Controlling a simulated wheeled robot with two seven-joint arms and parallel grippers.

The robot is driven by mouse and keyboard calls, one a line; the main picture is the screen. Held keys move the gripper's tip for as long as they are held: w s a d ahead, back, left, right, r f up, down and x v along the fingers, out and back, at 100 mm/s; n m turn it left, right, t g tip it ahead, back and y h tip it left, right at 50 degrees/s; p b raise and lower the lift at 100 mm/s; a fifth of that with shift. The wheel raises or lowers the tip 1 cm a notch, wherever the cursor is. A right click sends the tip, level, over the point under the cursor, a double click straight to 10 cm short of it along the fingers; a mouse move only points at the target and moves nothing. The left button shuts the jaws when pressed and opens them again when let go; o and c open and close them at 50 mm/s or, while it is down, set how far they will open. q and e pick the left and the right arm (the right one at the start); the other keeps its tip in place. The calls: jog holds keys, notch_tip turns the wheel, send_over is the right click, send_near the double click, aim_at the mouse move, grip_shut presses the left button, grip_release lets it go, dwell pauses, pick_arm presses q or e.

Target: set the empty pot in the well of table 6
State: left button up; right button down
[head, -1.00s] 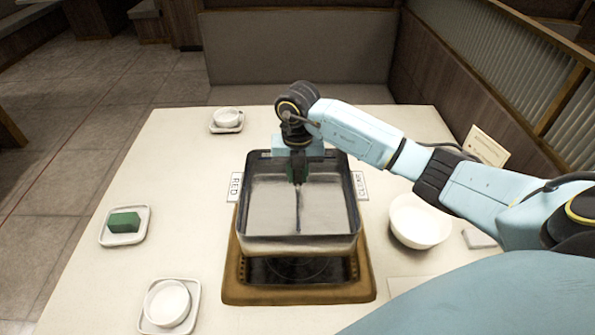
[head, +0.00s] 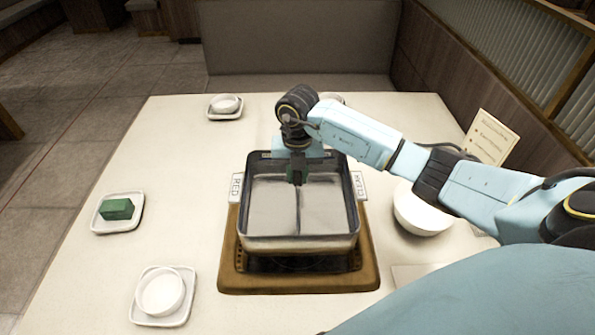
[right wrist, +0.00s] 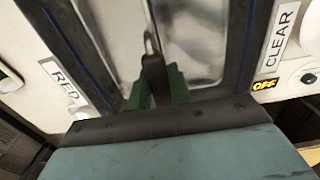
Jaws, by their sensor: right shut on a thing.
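The empty square metal pot (head: 272,217), split in two by a divider, is over the well in the middle of the table. The well has a brown frame (head: 300,284) and a dark inside that shows below the pot's near wall. The pot looks level, and I cannot tell whether its base touches the well. My right gripper (head: 298,178) is shut on the pot's divider near its far end. The right wrist view also shows the green fingers (right wrist: 157,88) around the divider and the pot's inside (right wrist: 195,35). My left gripper is out of view.
RED (head: 236,187) and CLEAR (head: 359,186) labels flank the well. A white bowl (head: 418,210) stands to the right. Dishes with a green block (head: 117,209) and a small bowl (head: 160,291) are at the left; another bowl (head: 225,104) is behind. A menu card (head: 489,138) stands at the right.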

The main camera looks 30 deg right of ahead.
jog(key=shift+w+f+b, duration=0.1)
jog(key=shift+f+b, duration=3.45)
jog(key=shift+f, duration=1.7)
jog(key=shift+f+b, duration=0.55)
jog(key=shift+f, duration=0.2)
jog(key=shift+f+b, duration=0.3)
jog(key=shift+f, duration=0.15)
jog(key=shift+f, duration=0.4)
jog(key=c, duration=1.2)
grip_release()
jog(key=shift+o, duration=0.3)
jog(key=shift+f, duration=0.15)
jog(key=o, duration=0.7)
jog(key=shift+o, duration=0.2)
